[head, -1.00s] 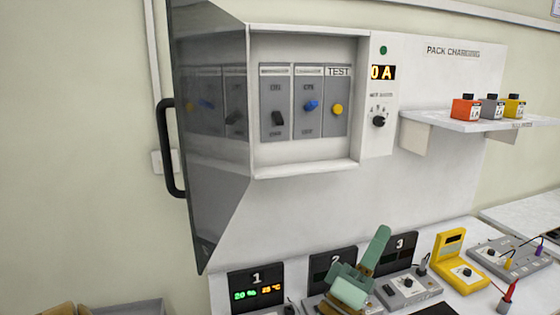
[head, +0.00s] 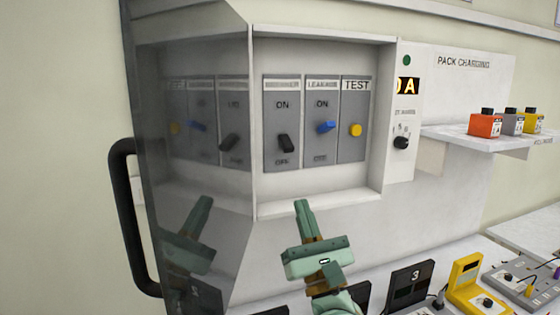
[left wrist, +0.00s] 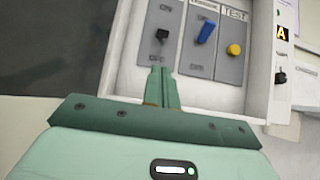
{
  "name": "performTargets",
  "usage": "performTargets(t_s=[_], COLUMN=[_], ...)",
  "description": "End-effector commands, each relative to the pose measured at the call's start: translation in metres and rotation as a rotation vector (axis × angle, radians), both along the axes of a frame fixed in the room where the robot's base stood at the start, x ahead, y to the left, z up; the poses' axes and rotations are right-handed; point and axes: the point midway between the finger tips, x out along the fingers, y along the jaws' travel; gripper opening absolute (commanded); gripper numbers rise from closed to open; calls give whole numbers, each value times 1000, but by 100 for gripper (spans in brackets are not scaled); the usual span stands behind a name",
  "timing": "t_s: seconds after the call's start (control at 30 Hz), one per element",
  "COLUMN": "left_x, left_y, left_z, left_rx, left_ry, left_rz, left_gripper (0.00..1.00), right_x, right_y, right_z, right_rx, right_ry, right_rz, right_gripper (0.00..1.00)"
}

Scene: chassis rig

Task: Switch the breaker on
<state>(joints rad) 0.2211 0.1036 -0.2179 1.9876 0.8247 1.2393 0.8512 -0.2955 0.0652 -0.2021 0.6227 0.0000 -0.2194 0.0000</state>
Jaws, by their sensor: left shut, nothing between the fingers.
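The breaker (head: 286,143) is a black toggle on a grey plate in the open wall cabinet, its lever tilted down toward OFF. The leakage switch (head: 325,127) beside it has a blue lever, and the test button (head: 356,130) is yellow. My left gripper (head: 302,204) is shut and empty, just below the breaker and apart from it, pointing up toward the cabinet. In the left wrist view the shut fingers (left wrist: 162,74) point at the lower part of the breaker plate, below the black lever (left wrist: 162,36). My right gripper is not in view.
The dark glossy cabinet door (head: 195,190) stands open at the left with a black handle (head: 130,220); it reflects the switches and my gripper. The cabinet's bottom lip (head: 330,202) juts out under the switches. A shelf (head: 470,133) with small packs is at the right.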

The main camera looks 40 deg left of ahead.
Motion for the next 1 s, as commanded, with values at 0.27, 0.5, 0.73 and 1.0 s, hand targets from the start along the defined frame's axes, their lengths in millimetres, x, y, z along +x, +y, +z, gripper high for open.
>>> performTargets(t_s=[0.27,0.5,0.73,1.0], left_x=[0,1,10,27], left_y=[1,2,21,53], left_z=[0,2,25,57], left_rx=[-8,-6,-3,-4], left_ry=[-4,-3,-4,-3], left_rz=[-2,-1,1,1], left_gripper=[0,0,0,0], right_x=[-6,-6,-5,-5], right_y=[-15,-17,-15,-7], right_z=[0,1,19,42], right_rx=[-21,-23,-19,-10], right_ry=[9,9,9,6], right_rz=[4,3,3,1], right_gripper=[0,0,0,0])
